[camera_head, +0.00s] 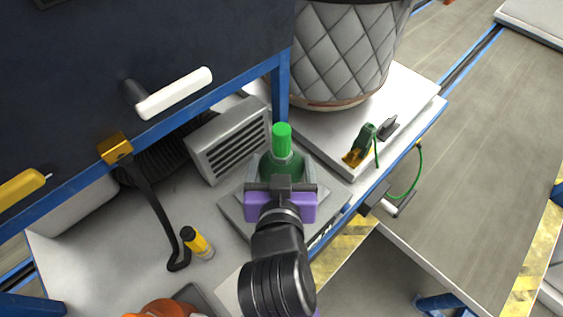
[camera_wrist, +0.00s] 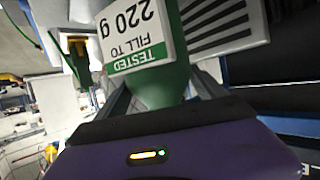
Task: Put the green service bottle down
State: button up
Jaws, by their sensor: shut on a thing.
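The green service bottle (camera_head: 283,165) has a bright green cap and stands upright in the head view, over a grey flat plate or scale (camera_head: 240,218) on the bench. Whether its base touches the plate is hidden by my gripper. In the wrist view the bottle (camera_wrist: 160,85) fills the space between the fingers, with a white label reading "TESTED FILL TO 220 g". My gripper (camera_head: 281,186), with its purple body, is shut on the bottle from the near side. Its fingers also show on both sides of the bottle in the wrist view (camera_wrist: 163,98).
A grey vented box (camera_head: 230,140) stands close behind the bottle. A yellow-black cylinder (camera_head: 197,243) and a black-handled tool (camera_head: 157,205) are to the left. A raised white shelf (camera_head: 405,105) at right holds a quilted container (camera_head: 345,55) and a green-and-brass fitting (camera_head: 362,145).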

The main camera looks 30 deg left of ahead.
jog(key=o, duration=2)
jog(key=shift+o, duration=0.2)
jog(key=shift+r, duration=0.15)
jog(key=v, duration=1.2)
jog(key=s+d+f+m+h, duration=0.1)
jog(key=d+f, duration=0.4)
jog(key=d, duration=0.3)
jog(key=s+d+f, duration=0.2)
jog(key=d+f, duration=0.3)
jog(key=d, duration=0.3)
jog(key=s+d+r+m+t+h, duration=0.1)
jog(key=s+d+m+h, duration=0.3)
jog(key=s+d, duration=0.8)
jog(key=shift+s+d+r+t+h, duration=0.2)
jog(key=shift+d+r+t+h, duration=0.25)
jog(key=shift+d+t, duration=0.5)
